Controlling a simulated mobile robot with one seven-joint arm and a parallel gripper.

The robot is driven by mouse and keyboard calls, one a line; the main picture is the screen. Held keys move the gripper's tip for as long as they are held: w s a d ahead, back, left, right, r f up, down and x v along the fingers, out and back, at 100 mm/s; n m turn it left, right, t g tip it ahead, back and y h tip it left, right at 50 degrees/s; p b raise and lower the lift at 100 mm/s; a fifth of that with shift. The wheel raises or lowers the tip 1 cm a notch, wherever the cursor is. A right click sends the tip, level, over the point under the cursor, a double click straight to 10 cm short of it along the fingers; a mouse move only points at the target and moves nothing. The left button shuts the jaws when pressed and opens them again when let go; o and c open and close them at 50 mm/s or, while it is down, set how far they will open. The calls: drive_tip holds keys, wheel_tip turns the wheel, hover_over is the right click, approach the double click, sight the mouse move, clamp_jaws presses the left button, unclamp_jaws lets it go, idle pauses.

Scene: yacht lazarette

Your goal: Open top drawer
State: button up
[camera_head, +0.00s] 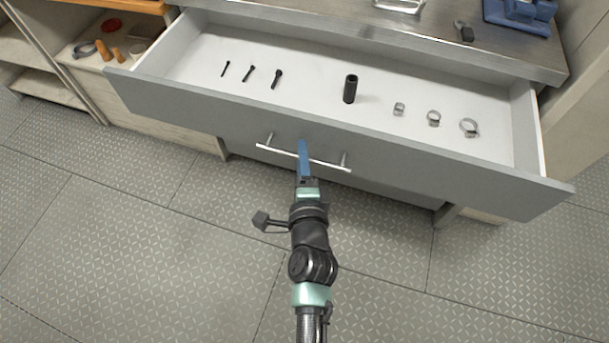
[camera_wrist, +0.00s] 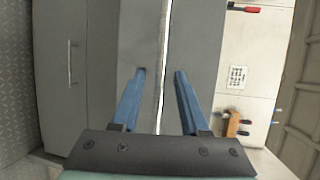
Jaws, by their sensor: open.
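The top drawer (camera_head: 400,160) has a grey front and stands pulled well out, its white interior showing. Its silver bar handle (camera_head: 330,165) is on the front face. My gripper (camera_head: 303,150) is at the handle, with a blue finger crossing the bar near its middle. In the wrist view my gripper (camera_wrist: 160,72) has its two blue fingers apart. A bright bar, apparently the handle (camera_wrist: 164,40), runs between them. The fingers are not closed on it. Whether either finger touches the bar cannot be told.
The drawer holds several small items: black bolts (camera_head: 250,73), a black cylinder (camera_head: 350,88) and metal clamps (camera_head: 433,118). A lower drawer handle (camera_wrist: 70,62) shows in the wrist view. A shelf with orange-handled things (camera_head: 103,50) is left. The patterned floor (camera_head: 150,240) in front is clear.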

drive_tip(key=s+d+r, duration=0.1)
drive_tip(key=s+r, duration=0.1)
drive_tip(key=s, duration=1)
drive_tip(key=shift+b, duration=0.35)
drive_tip(key=shift+r, duration=0.1)
drive_tip(key=w+a+r+n+t+y, duration=0.1)
drive_tip(key=w+r+n+t, duration=0.2)
drive_tip(key=r, duration=0.7)
drive_tip(key=w+a+r+n+t, duration=0.1)
drive_tip(key=w+r+n, duration=0.25)
drive_tip(key=r, duration=0.65)
drive_tip(key=w+a+r+n+t+y, duration=0.1)
drive_tip(key=w+r+n, duration=0.25)
drive_tip(key=r, duration=0.55)
drive_tip(key=s+d+r+n+t+h+p, duration=0.1)
drive_tip(key=r+p, duration=0.4)
drive_tip(key=r, duration=0.9)
drive_tip(key=s+r+n+t+h+p, duration=0.1)
drive_tip(key=s+r+n+t+p, duration=0.2)
drive_tip(key=r, duration=1.2)
drive_tip(key=s+d+r+n+t+h+p, duration=0.1)
drive_tip(key=s+r+p, duration=0.5)
drive_tip(key=r, duration=0.8)
drive_tip(key=n+t+p, duration=0.1)
drive_tip(key=n+p, duration=0.1)
drive_tip(key=shift+d+r+n, duration=0.25)
drive_tip(key=shift+d+n, duration=0.05)
drive_tip(key=shift+n, duration=0.1)
